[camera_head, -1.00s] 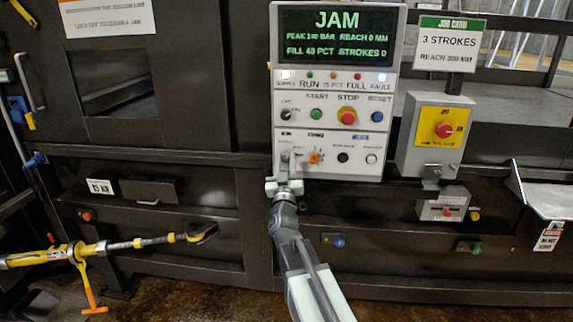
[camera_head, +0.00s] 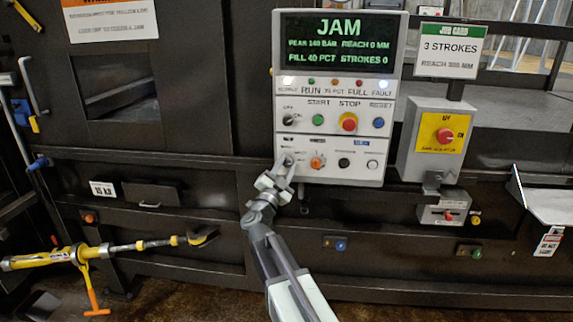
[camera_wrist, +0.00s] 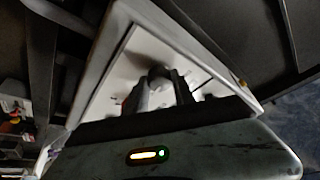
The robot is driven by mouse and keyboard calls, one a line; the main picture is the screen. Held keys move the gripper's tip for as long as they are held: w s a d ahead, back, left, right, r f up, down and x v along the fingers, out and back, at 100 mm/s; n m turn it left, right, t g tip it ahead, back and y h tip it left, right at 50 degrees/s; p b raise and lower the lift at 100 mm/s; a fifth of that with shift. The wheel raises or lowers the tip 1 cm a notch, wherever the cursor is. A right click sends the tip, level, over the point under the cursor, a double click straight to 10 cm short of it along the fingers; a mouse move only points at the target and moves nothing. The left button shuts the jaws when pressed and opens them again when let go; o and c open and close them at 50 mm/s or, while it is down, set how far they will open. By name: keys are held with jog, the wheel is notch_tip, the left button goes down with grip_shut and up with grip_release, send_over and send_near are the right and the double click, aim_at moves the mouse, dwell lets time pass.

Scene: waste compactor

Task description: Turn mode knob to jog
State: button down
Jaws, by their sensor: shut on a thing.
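The control panel (camera_head: 393,113) is white and upright, with a lit green screen reading JAM. My gripper (camera_head: 287,166) is at the panel's lower left corner. Its jaws are shut on a small knob (camera_wrist: 160,73), which I take to be the mode knob; its label is too small to read. The fingers hide most of the knob and its pointer, so I cannot tell its setting. In the wrist view, the two fingers stand on either side of the knob, against the pale panel face. My wrist is tilted to the lower left.
An orange knob (camera_head: 317,162) sits just right of my gripper. A black button (camera_head: 344,163) and a white button (camera_head: 372,164) are further right. The red stop button (camera_head: 348,122) is above. A grey isolator box (camera_head: 436,140) with a red knob stands right of the panel.

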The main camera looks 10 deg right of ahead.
jog(key=shift+m+g+h, duration=0.3)
jog(key=shift+m, duration=0.5)
jog(key=c, duration=1.1)
grip_release()
jog(key=shift+o, duration=0.2)
jog(key=b+v, duration=0.2)
jog(key=v, duration=0.6)
